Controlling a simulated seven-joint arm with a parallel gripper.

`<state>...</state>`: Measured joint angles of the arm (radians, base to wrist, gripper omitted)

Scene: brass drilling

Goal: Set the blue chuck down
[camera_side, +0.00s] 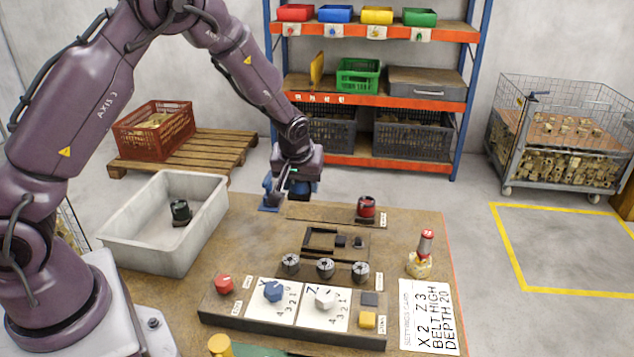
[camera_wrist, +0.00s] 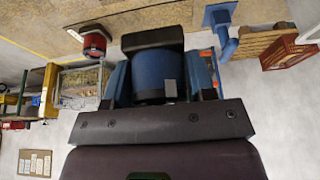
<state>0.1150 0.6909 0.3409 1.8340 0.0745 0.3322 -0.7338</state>
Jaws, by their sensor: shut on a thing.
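My gripper (camera_side: 300,176) is shut on the blue chuck (camera_wrist: 152,75), which sits between the two fingers in the wrist view. In the side view the gripper hangs above the back edge of the brown workbench (camera_side: 248,232), and the chuck is mostly dark and hard to make out below it. A red chuck (camera_side: 367,208) stands upright on the right end of a flat strip (camera_side: 318,213) at the back of the bench. The red chuck also shows in the wrist view (camera_wrist: 95,42). I cannot tell the exact gap under the blue chuck.
A blue fixture (camera_side: 270,197) stands at the bench's back edge, left of my gripper. A grey bin (camera_side: 150,262) holding a dark chuck (camera_side: 181,211) stands left. A dark frame (camera_side: 322,241), several small chucks and a control panel (camera_side: 290,325) fill the bench's middle and front.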

